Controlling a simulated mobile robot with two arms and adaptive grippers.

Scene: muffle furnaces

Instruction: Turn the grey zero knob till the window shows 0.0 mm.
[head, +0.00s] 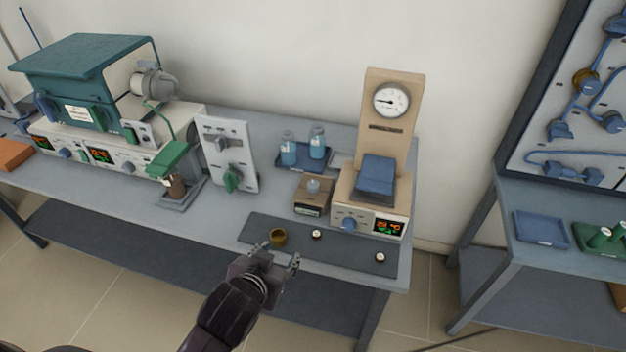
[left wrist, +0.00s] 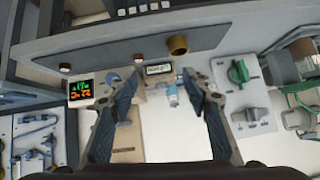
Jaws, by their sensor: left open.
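A small tan box (head: 301,200) stands on the bench, with a grey-blue knob (head: 313,186) on its top and a small window (head: 308,210) low on its front. The lit window (left wrist: 158,69) also shows in the left wrist view, but its reading is too small to make out. My left gripper (head: 281,256) is open and empty over the front of the bench, in front of the box and apart from the knob. In the left wrist view its fingers (left wrist: 162,75) stand wide on either side of the box's line. My right gripper is not in view.
A dark mat (head: 340,252) with a brass cup (head: 278,236) and small round pieces lies near my gripper. A gauge stand (head: 391,140) with a blue knob (head: 349,224) is right of the box. Bottles (head: 289,150) stand behind, a grey panel (head: 228,155) left.

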